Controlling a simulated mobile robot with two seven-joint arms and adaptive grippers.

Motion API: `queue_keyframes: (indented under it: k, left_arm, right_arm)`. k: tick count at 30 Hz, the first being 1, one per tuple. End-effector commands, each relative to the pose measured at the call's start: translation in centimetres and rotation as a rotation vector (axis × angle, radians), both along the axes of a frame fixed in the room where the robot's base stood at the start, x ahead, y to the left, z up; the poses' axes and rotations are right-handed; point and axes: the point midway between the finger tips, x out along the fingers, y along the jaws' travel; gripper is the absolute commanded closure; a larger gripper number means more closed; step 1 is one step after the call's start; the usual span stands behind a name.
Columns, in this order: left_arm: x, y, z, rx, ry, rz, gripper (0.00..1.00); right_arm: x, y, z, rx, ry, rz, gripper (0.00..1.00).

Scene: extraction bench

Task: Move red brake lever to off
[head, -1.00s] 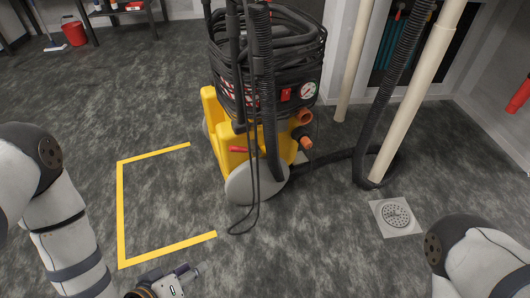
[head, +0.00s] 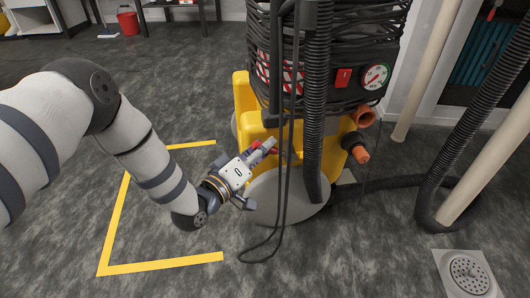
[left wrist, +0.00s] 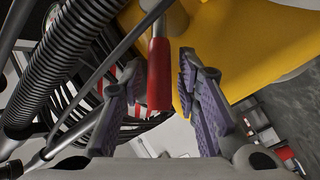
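The red brake lever (left wrist: 159,72) shows in the left wrist view as a red grip on a pale metal rod, beside the yellow body of the extraction machine (left wrist: 235,40). My left gripper (left wrist: 160,85) is open, with one purple-padded finger on each side of the lever's grip and gaps visible. In the head view my left gripper (head: 260,172) is at the machine's lower left, by the grey wheel (head: 270,205), and hides most of the lever. The yellow machine body (head: 243,100) stands upright. My right gripper is not in view.
Black cables hang close to my left gripper, with a ribbed hose (head: 315,110) beside them. A yellow floor outline (head: 165,264) lies to the left. A floor drain (head: 468,275) and pale pipes stand to the right.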

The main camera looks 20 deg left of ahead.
Motion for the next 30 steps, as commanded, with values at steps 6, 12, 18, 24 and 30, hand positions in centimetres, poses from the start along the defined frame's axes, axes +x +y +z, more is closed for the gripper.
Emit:
queue_keyframes:
  k: [6,12,18,24,30]
  left_arm:
    - [0.6,-0.2,0.1,-0.001,0.000,-0.001,0.70]
    - [0.5,-0.2,0.1,0.000,0.000,0.000,0.93]
    - [0.5,-0.2,0.1,-0.001,0.001,-0.001,1.00]
    - [0.5,-0.2,0.4,0.020,0.013,-0.001,1.00]
    - [0.6,-0.4,1.7,0.101,0.061,-0.002,1.00]
  right_arm:
    - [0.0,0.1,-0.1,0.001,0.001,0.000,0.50]
    - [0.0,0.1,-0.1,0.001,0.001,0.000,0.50]
    - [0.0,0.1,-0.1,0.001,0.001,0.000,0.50]
    - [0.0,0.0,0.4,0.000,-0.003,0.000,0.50]
    - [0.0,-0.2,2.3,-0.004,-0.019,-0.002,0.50]
